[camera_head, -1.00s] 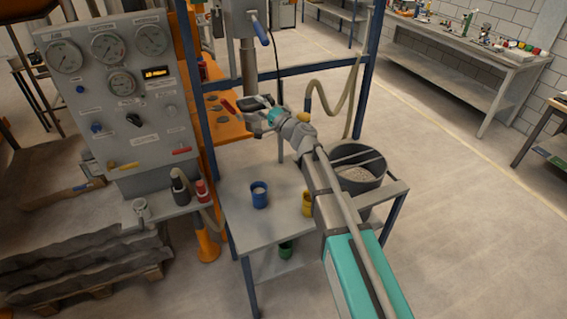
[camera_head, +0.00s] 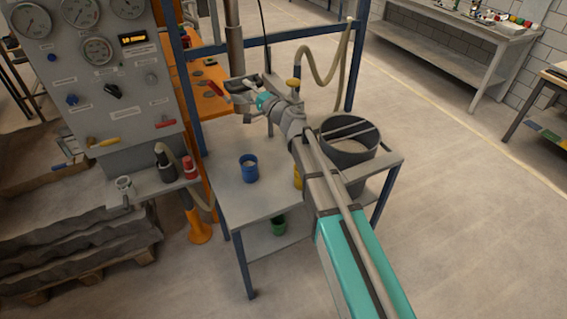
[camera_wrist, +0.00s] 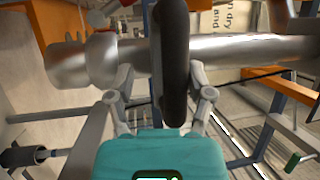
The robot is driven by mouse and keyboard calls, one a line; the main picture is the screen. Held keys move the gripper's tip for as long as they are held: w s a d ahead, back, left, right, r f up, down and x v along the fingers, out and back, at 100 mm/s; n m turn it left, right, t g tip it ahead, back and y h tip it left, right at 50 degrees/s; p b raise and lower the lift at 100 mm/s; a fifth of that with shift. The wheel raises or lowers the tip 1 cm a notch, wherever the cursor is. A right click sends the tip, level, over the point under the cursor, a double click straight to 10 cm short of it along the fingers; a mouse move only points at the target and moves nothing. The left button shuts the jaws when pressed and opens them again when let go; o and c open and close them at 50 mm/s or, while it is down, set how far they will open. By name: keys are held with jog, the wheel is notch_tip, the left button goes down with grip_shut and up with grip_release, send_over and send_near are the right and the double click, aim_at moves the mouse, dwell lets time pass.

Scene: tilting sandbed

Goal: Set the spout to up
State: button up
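My gripper (camera_head: 243,90) is beside the blue frame, above the grey table, near a dark flat part (camera_head: 262,84) in the head view. In the wrist view, a dark rounded wheel or handle (camera_wrist: 174,50) stands upright between my gripper's two fingers (camera_wrist: 164,85). The fingers are spread, with a visible gap on the left side; contact on the right is unclear. A shiny metal pipe (camera_wrist: 240,58) runs sideways behind the dark part. I cannot tell surely which part is the spout, or which way it points. My arm hides part of this area in the head view.
A blue cup (camera_head: 249,172) stands on the grey table (camera_head: 240,203). A dark bucket (camera_head: 350,160) stands right of my arm. The blue frame (camera_head: 187,95) and a pale hose (camera_head: 325,75) are close by. A gauge panel (camera_head: 75,85) is at left.

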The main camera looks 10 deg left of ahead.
jog(key=shift+f+b, duration=6.7)
jog(key=shift+f, duration=0.35)
jog(key=s+d+f+n+g+h, duration=0.1)
jog(key=s+d+f+n+g, duration=0.2)
jog(key=s+d, duration=0.7)
jog(key=shift+d+f+p, duration=0.25)
jog(key=shift+d+p, duration=0.05)
jog(key=shift+d, duration=1.05)
jog(key=shift+s, duration=0.1)
notch_tip(320, 180, up, 8)
jog(key=w+a+m+h+p, duration=0.1)
jog(key=m+p, duration=0.3)
jog(key=p, duration=0.6)
jog(key=shift+w+a+f+m+t+h, duration=0.15)
jog(key=shift+w+a+m+t+h, duration=0.25)
jog(key=shift+w+h, duration=0.4)
jog(key=shift+f, duration=0.1)
